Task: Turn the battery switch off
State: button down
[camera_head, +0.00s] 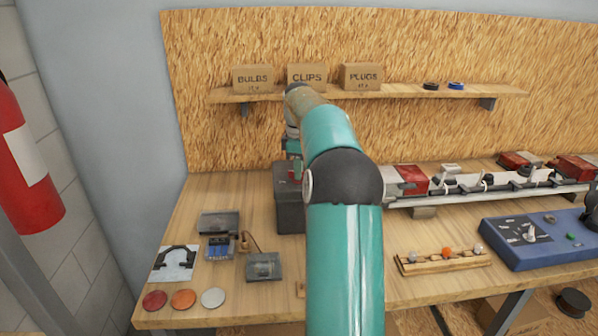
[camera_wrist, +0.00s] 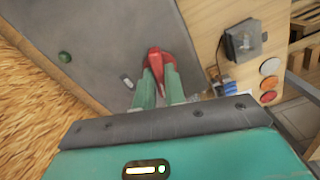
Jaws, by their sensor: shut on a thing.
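A red switch handle (camera_wrist: 156,58) stands out from the face of a dark grey box (camera_wrist: 105,35) in the wrist view. My gripper (camera_wrist: 161,77) has its green fingers shut on the handle, one on either side of it. A small green light (camera_wrist: 66,57) and a small pale marking (camera_wrist: 127,82) are on the same face. In the head view the grey box (camera_head: 287,205) stands on the bench, partly hidden by my arm, and the handle is mostly hidden there too.
A wired switch set (camera_head: 221,247), a picture card (camera_head: 174,263) and coloured discs lie left of the box. A rail with red lamps (camera_head: 413,180), a wooden rack (camera_head: 443,262) and a blue panel (camera_head: 510,258) are on the right. A shelf (camera_head: 410,91) with boxes is above.

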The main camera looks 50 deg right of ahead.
jog(key=shift+r+n, duration=0.1)
jog(key=shift+n, duration=0.3)
jog(key=n, duration=0.3)
jog(key=c, duration=1.4)
grip_release()
jog(key=shift+o, duration=0.2)
jog(key=shift+r, duration=2.9)
